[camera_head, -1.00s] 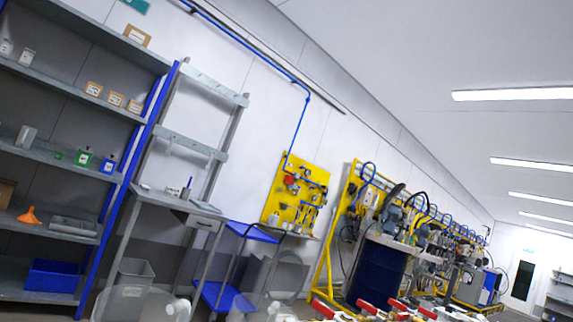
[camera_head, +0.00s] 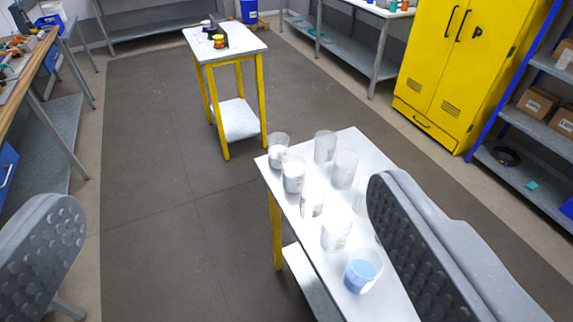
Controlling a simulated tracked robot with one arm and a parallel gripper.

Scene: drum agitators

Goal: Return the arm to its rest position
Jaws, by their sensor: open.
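My gripper (camera_head: 225,232) is open and empty. Its left finger is at the lower left edge of the view and its right finger at the lower right, both with dotted grey pads. Dark floor shows between them. The right finger covers part of a white table (camera_head: 281,187) with yellow legs, which carries several clear cups. One cup (camera_head: 362,271) at the near end holds something blue. Some of the cups look pale or whitish inside. Whether the finger touches the table cannot be told.
A second small yellow-legged table (camera_head: 240,48) with small items stands farther back. A yellow cabinet (camera_head: 468,50) and a blue-post shelf (camera_head: 531,128) with boxes stand at right. A workbench (camera_head: 38,62) is at left. The dark floor (camera_head: 165,200) between is clear.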

